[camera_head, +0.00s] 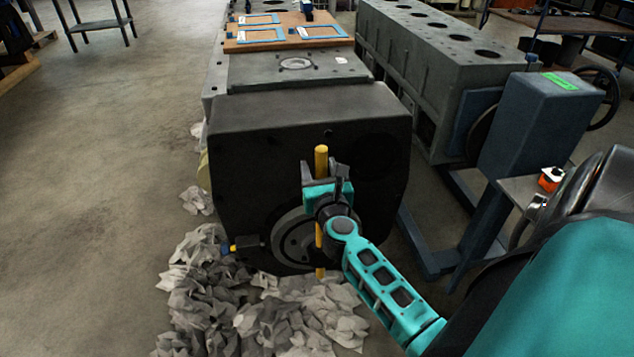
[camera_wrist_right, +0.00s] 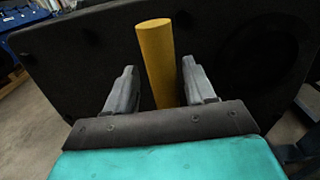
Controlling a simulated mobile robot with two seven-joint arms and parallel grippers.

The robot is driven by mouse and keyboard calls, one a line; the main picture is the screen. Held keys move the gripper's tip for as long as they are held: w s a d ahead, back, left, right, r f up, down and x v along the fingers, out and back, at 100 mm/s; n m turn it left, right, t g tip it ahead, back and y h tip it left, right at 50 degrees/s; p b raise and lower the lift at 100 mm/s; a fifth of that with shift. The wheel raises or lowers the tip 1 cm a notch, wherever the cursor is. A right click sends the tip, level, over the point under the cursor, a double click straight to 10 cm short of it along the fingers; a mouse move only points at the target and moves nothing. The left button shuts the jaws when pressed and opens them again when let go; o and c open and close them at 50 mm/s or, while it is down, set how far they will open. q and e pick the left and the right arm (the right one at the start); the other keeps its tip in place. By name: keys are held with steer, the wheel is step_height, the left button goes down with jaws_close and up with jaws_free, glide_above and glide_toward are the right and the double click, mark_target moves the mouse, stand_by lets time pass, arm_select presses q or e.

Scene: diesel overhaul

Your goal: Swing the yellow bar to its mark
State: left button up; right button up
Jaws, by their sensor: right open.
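The yellow bar (camera_head: 321,163) stands close to upright in front of the dark end face of the engine block, with its lower end showing below my arm. My right gripper (camera_head: 322,172) is at the upper part of the bar. In the right wrist view the bar (camera_wrist_right: 157,62) stands between the two grey fingers of the right gripper (camera_wrist_right: 160,88), which are open with a gap on each side. A round flywheel or hub (camera_head: 291,240) sits behind the bar, partly hidden by my gripper and arm. I cannot make out a mark clearly. My left gripper is not in view.
Crumpled grey paper or rags (camera_head: 215,305) lie on the floor below the engine. A second engine block (camera_head: 440,70) and a blue-grey stand (camera_head: 540,120) are at the right. The floor at left is clear.

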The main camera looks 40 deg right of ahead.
steer(key=shift+v, duration=3.45)
